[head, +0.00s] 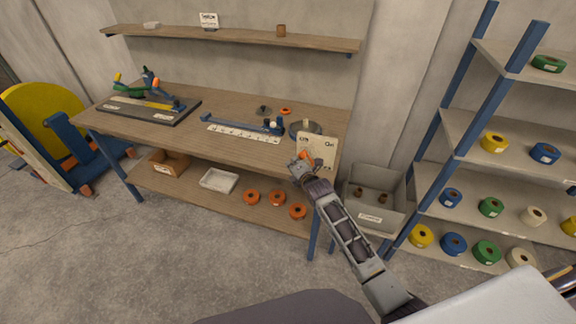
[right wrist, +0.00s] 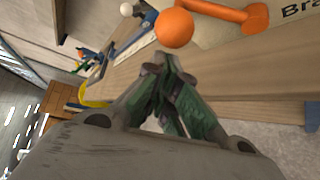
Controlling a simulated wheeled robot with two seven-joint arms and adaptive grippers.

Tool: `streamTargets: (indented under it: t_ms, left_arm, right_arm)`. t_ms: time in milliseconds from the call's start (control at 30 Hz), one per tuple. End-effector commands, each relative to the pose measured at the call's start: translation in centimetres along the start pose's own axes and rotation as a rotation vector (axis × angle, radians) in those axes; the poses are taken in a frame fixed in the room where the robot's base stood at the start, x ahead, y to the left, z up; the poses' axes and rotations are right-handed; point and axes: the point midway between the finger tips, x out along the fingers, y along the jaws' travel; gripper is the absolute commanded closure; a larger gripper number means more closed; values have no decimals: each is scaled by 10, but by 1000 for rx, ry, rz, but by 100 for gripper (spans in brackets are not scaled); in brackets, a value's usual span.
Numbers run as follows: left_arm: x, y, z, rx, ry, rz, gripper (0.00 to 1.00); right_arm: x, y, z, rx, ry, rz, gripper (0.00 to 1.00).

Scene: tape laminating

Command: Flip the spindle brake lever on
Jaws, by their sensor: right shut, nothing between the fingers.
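The spindle brake lever (right wrist: 238,16) is orange with a round ball knob (right wrist: 174,28). It is mounted on a pale panel (head: 320,147) at the right front corner of the workbench; part of its lettering reads "On" in the head view and "Bra" in the right wrist view. My right gripper (head: 302,162) is at the panel's lower left, and its closed, empty fingertips (right wrist: 162,62) are just below the ball knob in the right wrist view. I cannot tell whether they touch it. In the head view the gripper partly hides the lever. My left gripper is out of view.
The workbench (head: 200,118) holds a cutting board fixture (head: 150,108) and a white ruler strip (head: 240,131). Orange rolls (head: 275,198) lie on its lower shelf. A grey bin (head: 375,212) stands right of the bench, beside a rack (head: 505,150) of tape rolls. The floor in front is clear.

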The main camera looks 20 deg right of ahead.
Motion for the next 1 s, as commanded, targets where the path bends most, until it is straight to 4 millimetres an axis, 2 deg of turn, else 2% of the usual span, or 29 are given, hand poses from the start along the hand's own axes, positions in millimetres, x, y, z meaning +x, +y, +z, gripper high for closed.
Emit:
streamTargets:
  t_ms: [200, 1000]
  left_arm:
    - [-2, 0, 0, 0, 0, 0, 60]
    - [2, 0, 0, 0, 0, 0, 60]
  right_arm:
    - [-2, 0, 6, 0, 1, 1, 100]
    - [-3, 2, 7, 37, 0, 37, 100]
